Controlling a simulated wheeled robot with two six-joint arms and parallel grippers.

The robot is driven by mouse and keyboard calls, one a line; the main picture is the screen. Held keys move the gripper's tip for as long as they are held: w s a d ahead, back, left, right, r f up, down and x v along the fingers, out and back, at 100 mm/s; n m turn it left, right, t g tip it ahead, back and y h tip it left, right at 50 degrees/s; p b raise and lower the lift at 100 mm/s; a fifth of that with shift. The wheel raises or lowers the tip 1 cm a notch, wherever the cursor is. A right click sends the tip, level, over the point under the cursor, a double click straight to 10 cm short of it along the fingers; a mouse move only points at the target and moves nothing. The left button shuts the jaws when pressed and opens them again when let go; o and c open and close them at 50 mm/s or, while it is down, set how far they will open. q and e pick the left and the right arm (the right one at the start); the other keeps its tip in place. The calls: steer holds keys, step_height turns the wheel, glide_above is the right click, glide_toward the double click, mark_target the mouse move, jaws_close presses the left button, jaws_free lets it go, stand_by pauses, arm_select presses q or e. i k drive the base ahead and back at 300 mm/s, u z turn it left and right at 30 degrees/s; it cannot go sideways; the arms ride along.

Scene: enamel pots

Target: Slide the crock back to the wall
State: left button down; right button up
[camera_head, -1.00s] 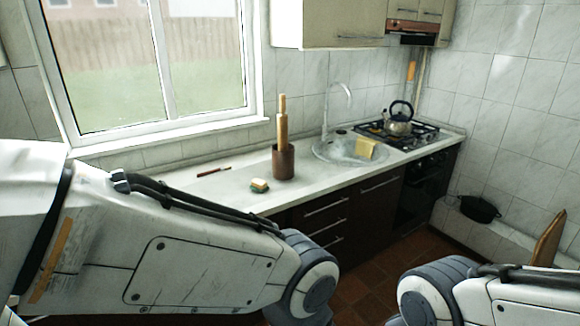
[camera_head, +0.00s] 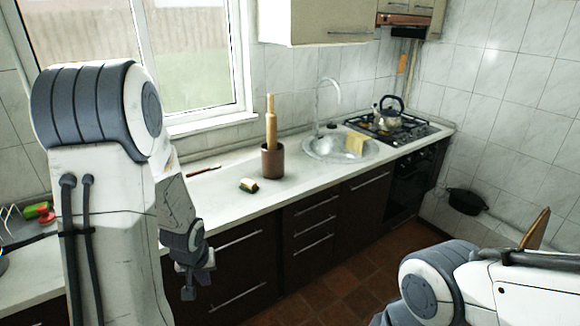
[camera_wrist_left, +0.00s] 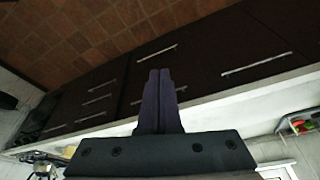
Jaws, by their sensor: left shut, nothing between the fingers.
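The crock (camera_head: 272,162) is a brown cylinder standing upright on the white counter, with a wooden rolling pin (camera_head: 270,120) upright in it. A strip of counter lies between the crock and the tiled wall behind it. My left gripper (camera_head: 190,285) hangs in front of the dark cabinets, below the counter edge, left of the crock and apart from it. In the left wrist view its fingers (camera_wrist_left: 158,78) are together with nothing between them. I cannot make out the crock in that view. My right gripper is out of view.
A sponge (camera_head: 248,186) lies on the counter left of the crock, near its front. A thin brown stick-like item (camera_head: 205,170) lies further back. The sink (camera_head: 340,150) with a yellow cloth (camera_head: 356,143) and the kettle (camera_head: 388,115) are to the right.

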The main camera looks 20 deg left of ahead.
mark_target(273, 162)
steer(key=z, duration=0.6)
steer(key=i, duration=2.4)
steer(key=u, duration=0.95)
steer(key=i, duration=0.6)
steer(key=u, duration=0.3)
